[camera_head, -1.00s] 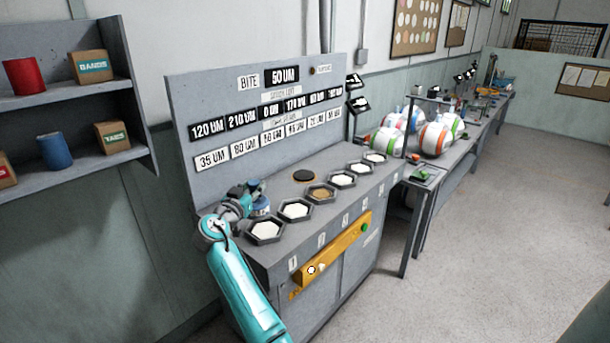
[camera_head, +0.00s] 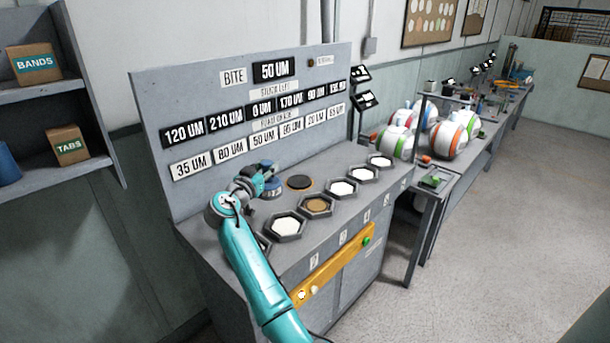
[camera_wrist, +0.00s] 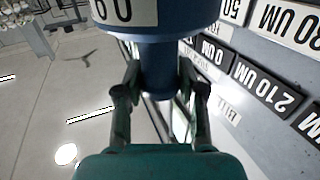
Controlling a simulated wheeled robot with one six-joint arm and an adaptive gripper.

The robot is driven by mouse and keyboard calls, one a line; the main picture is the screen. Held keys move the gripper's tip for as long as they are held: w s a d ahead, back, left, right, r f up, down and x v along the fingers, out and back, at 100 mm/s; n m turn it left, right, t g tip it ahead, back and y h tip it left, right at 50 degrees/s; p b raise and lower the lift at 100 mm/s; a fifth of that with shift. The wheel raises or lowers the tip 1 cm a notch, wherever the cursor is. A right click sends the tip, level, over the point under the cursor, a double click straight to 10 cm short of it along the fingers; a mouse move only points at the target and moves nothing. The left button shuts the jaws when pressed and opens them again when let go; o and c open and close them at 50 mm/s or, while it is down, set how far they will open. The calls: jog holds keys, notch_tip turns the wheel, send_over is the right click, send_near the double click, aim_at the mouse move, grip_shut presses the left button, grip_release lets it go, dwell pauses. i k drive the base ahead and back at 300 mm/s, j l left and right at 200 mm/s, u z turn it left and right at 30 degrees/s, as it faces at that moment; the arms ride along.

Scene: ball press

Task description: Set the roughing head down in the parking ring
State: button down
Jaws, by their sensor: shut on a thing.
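My gripper (camera_head: 262,182) is shut on a blue roughing head (camera_head: 274,188) above the back part of the bench top. In the wrist view, the gripper's two fingers (camera_wrist: 160,88) clasp the narrow neck of the blue head (camera_wrist: 165,38), whose wider body carries a white label with dark digits, cut off by the frame edge. A round dark ring (camera_head: 300,182), seemingly the parking ring, lies on the bench just right of the held head and looks empty. I cannot tell the exact height of the head above the bench.
Several hexagonal trays (camera_head: 285,227) line the bench front; one holds brown material (camera_head: 317,206), and my arm partly covers the nearest. An upright panel (camera_head: 150,110) with number plates stands close behind the gripper. A yellow strip (camera_head: 335,265) runs along the bench front.

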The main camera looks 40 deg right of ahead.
aim_at(299, 181)
jog(key=i+l, duration=0.1)
jog(key=l, duration=0.3)
jog(key=i+l, duration=0.15)
jog(key=l, duration=0.25)
jog(key=i+l, duration=0.1)
jog(key=l, duration=0.3)
